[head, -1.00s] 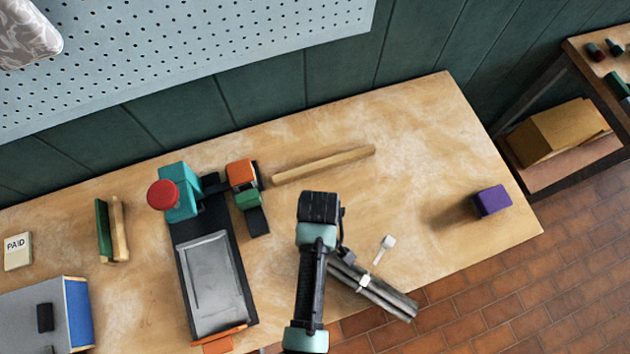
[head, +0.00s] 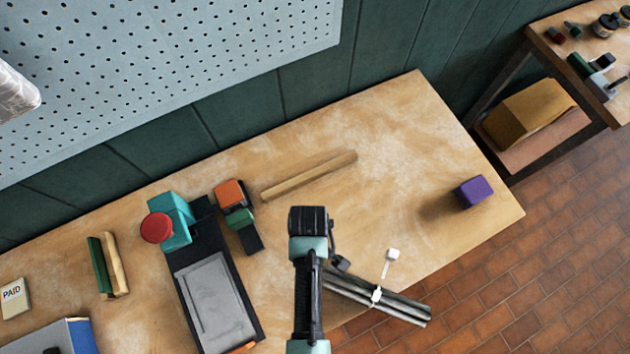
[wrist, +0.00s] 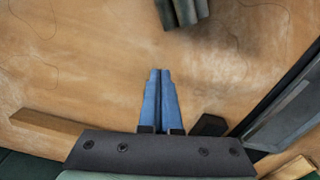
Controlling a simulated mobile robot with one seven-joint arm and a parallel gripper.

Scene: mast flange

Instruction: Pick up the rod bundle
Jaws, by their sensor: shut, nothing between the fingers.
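The rod bundle (head: 350,289) is several grey rods held together by a white tie (head: 376,295) with a pale square tag (head: 393,254). It lies slantwise at the bench's front edge, and its right end sticks out past the edge over the floor. In the wrist view an end of the bundle (wrist: 182,12) shows at the top, ahead of my fingertips and apart from them. My gripper (wrist: 160,72) has its two blue fingers together with nothing between them. In the head view my arm hides the fingers and perhaps the bundle's left end.
On the wooden bench (head: 400,140) are a wooden bar (head: 310,175), a purple block (head: 473,192) and a black stand with a grey plate (head: 215,300) and red knob (head: 157,228). The bench's right part is mostly clear. A side shelf (head: 545,45) stands at right.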

